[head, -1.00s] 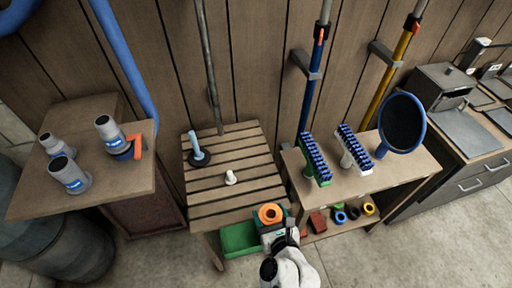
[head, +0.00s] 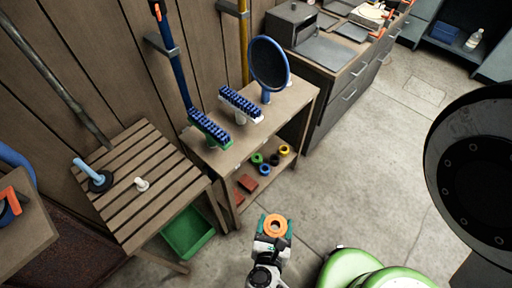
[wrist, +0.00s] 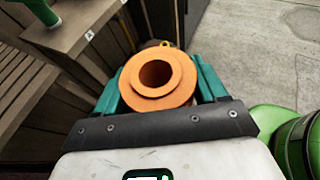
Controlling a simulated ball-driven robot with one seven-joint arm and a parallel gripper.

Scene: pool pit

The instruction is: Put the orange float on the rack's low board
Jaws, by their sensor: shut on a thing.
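The orange float (head: 275,226) is a round, ring-like piece with a hole in its middle. My gripper (head: 273,230) is shut on it and holds it above the floor, in front of the rack. In the wrist view the float (wrist: 158,78) sits between the two teal fingers, its hole facing the camera. The rack (head: 262,128) is a wooden stand with a top board and a low board (head: 262,186). The low board bears a red block and several coloured rings, with little bare room between them. The float is apart from the rack.
Two brushes (head: 210,128) and a blue-rimmed net (head: 269,63) stand on the rack's top. A slatted table (head: 150,190) with a green bin (head: 188,232) below is at left. Bare floor (head: 350,170) lies right of the rack.

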